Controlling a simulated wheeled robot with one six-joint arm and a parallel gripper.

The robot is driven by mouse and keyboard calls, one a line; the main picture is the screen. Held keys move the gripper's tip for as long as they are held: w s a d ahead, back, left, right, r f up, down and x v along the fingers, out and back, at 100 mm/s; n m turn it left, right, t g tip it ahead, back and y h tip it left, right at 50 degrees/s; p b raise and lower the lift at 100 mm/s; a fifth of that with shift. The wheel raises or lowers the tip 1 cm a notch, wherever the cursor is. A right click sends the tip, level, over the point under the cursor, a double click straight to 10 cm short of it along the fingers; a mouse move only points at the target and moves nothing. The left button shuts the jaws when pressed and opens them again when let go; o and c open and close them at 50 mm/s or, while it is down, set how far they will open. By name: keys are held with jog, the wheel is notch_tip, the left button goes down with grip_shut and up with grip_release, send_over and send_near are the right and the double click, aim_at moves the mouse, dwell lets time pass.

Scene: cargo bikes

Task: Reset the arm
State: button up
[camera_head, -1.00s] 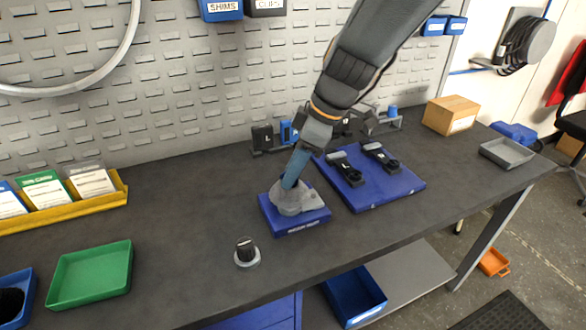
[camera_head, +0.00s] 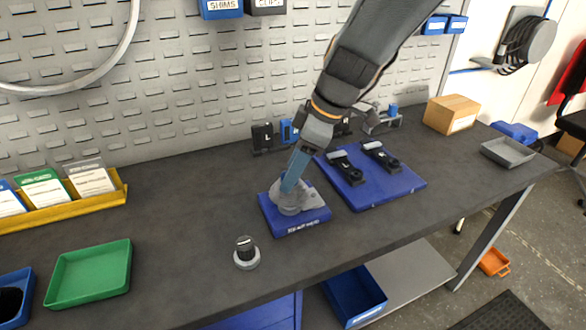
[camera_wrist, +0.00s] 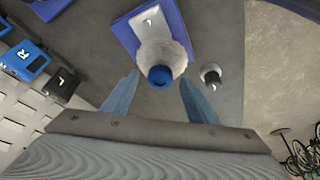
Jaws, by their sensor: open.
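My gripper (camera_head: 291,182) points down at the blue base block (camera_head: 296,228) near the middle of the bench. A grey rounded piece (camera_head: 312,202) sits on that block, partly hidden by the finger. In the wrist view my gripper (camera_wrist: 160,95) has its two blue fingers wide apart with nothing held between them. The pale round part with a blue centre (camera_wrist: 162,60) shows beyond and between the fingertips. I cannot tell whether a finger touches it.
A black-topped knob (camera_head: 246,252) stands in front of the block. A blue mat (camera_head: 400,188) with two black clamps lies to the right. A green tray (camera_head: 92,272) is at the left, a cardboard box (camera_head: 451,114) at the back right. The left-middle bench is clear.

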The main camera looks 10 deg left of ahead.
jog(key=b+v, duration=0.1)
jog(key=v, duration=0.6)
jog(key=s+d+f+m+h, duration=0.1)
jog(key=s+d+f+m, duration=0.2)
jog(key=d+m, duration=0.3)
jog(key=s+d+f+m+h, duration=0.2)
jog(key=d+f+m, duration=0.3)
jog(key=d, duration=0.5)
jog(key=s+d+f+m+h, duration=0.1)
jog(key=s+d+f+m, duration=0.3)
jog(key=d+f+m, duration=0.2)
jog(key=d, duration=0.2)
jog(key=shift+d+m, duration=0.3)
jog(key=shift+d, duration=0.1)
